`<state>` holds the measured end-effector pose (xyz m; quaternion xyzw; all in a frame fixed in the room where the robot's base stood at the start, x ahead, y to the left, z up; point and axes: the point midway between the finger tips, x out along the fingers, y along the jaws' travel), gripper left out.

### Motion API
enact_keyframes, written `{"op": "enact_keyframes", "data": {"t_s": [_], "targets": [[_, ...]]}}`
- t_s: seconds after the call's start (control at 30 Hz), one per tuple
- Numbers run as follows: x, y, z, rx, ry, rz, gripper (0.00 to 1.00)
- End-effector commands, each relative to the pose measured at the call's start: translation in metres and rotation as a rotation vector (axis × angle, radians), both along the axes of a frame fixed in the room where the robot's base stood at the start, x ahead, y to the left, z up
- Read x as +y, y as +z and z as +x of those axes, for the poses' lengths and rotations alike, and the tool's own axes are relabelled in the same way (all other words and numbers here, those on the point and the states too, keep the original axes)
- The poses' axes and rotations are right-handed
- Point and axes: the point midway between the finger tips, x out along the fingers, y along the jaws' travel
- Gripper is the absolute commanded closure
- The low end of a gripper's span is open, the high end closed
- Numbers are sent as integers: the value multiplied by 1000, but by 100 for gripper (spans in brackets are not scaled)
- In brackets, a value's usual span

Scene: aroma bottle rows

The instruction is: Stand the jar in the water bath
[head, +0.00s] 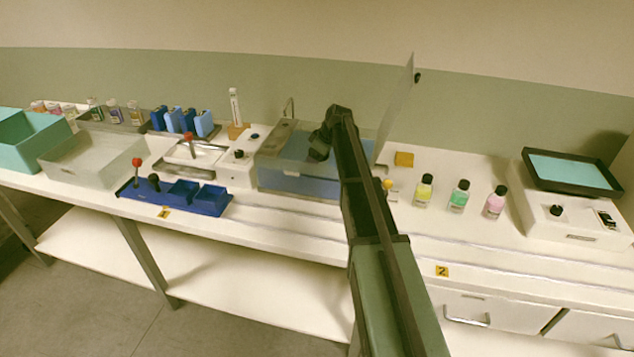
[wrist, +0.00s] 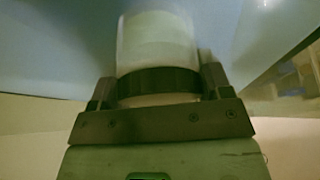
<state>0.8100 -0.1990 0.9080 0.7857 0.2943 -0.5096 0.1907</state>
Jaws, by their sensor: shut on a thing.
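The water bath (head: 272,178) is a clear-walled tank with blue water, and its lid (head: 397,105) stands raised at the right side. My gripper (head: 318,148) is over the bath in the head view. In the wrist view my gripper (wrist: 157,88) is shut on the jar (wrist: 157,42), a pale, translucent cylinder with a dark ring near the jaws. The jar lies between the two fingers and points away from the wrist. In the head view I cannot make out the jar. I cannot tell whether it touches the water or the floor of the bath.
A white control box (head: 243,153) stands left of the bath. A blue tray with levers (head: 190,205) is at the front left. Yellow, green and pink bottles (head: 459,197) stand to the right, before a white device (head: 570,215). The front bench strip is clear.

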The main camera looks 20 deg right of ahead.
Motion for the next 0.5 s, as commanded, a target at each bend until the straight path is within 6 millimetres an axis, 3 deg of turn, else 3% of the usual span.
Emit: {"op": "enact_keyframes", "data": {"t_s": [0.1, 0.3, 0.5], "targets": [[0, -5, 0, 0, 0, 0, 61], [0, -45, 0, 0, 0, 0, 61], [0, -40, 0, 0, 0, 0, 61]]}}
